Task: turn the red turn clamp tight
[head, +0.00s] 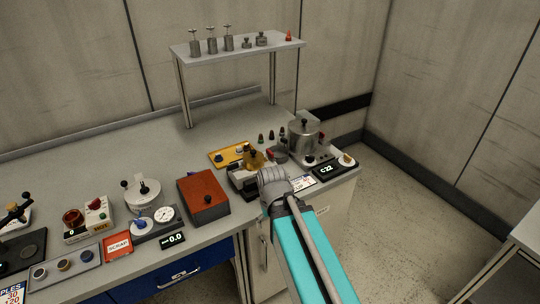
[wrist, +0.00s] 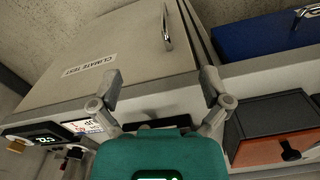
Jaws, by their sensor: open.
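I cannot make out the red turn clamp for certain. A small dark red part (head: 272,153) shows in the head view beside a dark cylinder near the steel pot, just beyond my wrist; its details are too small to read. My gripper is over the front edge of the bench; in the head view my own wrist hides its fingers. In the wrist view my gripper (wrist: 163,88) has its two fingers spread wide, with nothing between them but the bench edge and cabinet front behind. No red clamp is clear in the wrist view.
A steel pot (head: 303,138) stands by the C22 display (head: 327,170). An orange-red box (head: 203,195) with a black knob sits left of my wrist, and a yellow tray (head: 229,155) lies behind. A raised shelf (head: 262,47) holds weights. The bench's back middle is clear.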

